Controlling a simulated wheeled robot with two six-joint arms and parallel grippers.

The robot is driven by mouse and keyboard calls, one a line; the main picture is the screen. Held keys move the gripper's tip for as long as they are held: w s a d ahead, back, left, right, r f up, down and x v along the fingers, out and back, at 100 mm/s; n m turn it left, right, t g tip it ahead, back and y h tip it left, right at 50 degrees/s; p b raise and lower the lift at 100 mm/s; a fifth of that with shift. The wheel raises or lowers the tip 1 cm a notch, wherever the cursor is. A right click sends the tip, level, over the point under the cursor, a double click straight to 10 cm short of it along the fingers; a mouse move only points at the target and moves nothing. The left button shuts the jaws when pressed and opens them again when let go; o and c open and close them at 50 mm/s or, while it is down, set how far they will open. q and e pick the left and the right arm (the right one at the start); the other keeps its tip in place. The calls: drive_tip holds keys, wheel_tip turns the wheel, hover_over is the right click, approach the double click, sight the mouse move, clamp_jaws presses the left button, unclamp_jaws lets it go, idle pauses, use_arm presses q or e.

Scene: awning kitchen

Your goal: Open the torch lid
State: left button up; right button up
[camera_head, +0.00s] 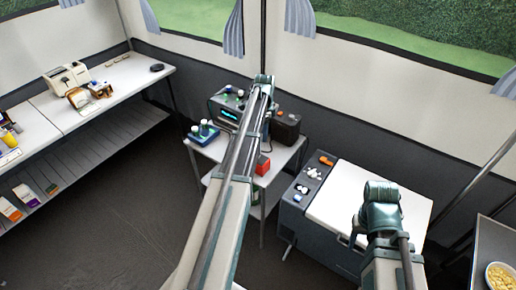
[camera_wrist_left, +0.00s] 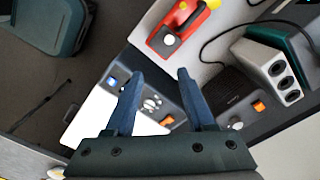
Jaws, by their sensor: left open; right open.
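A red object (camera_wrist_left: 183,28) with a yellow part and a round grey-white knob, likely the torch, sits on the small light table in the left wrist view. Its red side also shows in the head view (camera_head: 262,165), partly behind my left arm. I cannot tell how its lid stands. My left gripper (camera_wrist_left: 160,74) is open and empty, its two dark blue fingers apart. In the picture the fingers lie below the red object, over the small-item strip of the white-topped box. The left fingers are hidden in the head view. My right gripper is not visible; only its arm shows.
The white-topped box (camera_head: 370,205) stands right of the small table (camera_head: 285,160). That table also bears a black box (camera_head: 286,125), a device with a lit display (camera_head: 228,115) and a blue tray (camera_head: 204,137). A long counter (camera_head: 92,105) runs along the left. Open floor lies between.

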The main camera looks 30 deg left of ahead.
sight(260, 158)
use_arm(q)
drive_tip(key=a+f+b, duration=0.1)
drive_tip(key=f+b, duration=0.8)
drive_tip(key=a+f+b, duration=0.1)
drive_tip(key=f+b, duration=0.3)
drive_tip(key=shift+w+a+f+b, duration=0.25)
drive_tip(key=shift+a+f+b, duration=0.05)
drive_tip(key=shift+a+b, duration=0.1)
drive_tip(key=shift+r, duration=0.1)
drive_tip(key=shift+c, duration=0.2)
clamp_jaws()
